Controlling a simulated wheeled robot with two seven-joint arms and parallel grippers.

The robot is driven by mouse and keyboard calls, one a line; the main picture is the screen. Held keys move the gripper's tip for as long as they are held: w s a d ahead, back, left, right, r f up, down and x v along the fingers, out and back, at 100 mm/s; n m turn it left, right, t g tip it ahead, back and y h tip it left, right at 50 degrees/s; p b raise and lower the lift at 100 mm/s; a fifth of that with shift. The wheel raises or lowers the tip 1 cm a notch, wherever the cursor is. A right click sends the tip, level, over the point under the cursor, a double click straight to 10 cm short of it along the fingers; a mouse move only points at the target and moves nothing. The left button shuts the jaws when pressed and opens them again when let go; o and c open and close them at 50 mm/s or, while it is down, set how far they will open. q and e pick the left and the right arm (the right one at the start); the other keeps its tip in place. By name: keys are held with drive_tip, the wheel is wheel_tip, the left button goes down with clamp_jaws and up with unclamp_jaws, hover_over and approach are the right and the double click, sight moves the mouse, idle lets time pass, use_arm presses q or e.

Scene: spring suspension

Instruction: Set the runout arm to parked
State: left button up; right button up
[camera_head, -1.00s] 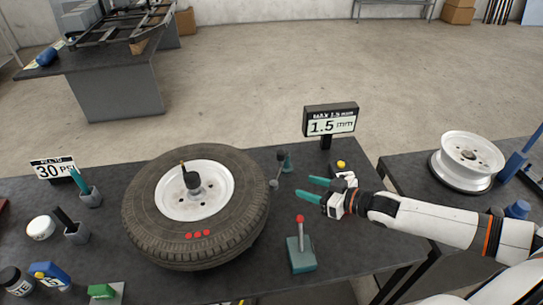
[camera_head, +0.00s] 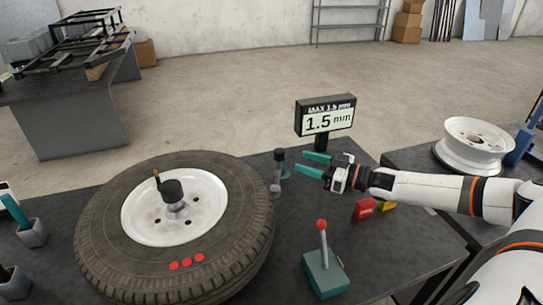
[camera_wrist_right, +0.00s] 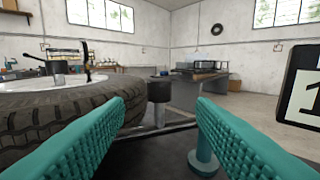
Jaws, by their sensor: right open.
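The runout arm shows as a small upright with a dark knob (camera_head: 279,156) beside the right edge of the tire (camera_head: 95,245). In the right wrist view its dark knob (camera_wrist_right: 160,91) stands on a thin rod, with a level bar running near the tire, and a teal post (camera_wrist_right: 203,148) is to its right. My right gripper (camera_head: 305,161) is open and empty, just right of the knob. In the wrist view the knob appears between its two teal fingers, apart from both. The gauge display (camera_head: 326,118) reads 1.5 mm, under "MAX 1.5 mm". My left gripper is not in view.
A teal box (camera_head: 326,277) with a red-knobbed lever stands near the front. Red (camera_head: 364,208) and yellow (camera_head: 388,206) blocks lie below my right forearm. A bare rim (camera_head: 472,143) is on the right table. Holders (camera_head: 33,232) stand at the left.

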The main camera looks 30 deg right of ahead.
sight(276, 154)
drive_tip(key=p+x, duration=0.1)
drive_tip(key=x, duration=0.8)
drive_tip(key=shift+w+a+p, duration=0.25)
drive_tip(key=shift+w+p, duration=0.05)
drive_tip(key=shift+w+a, duration=0.25)
drive_tip(key=shift+w, duration=0.15)
clamp_jaws()
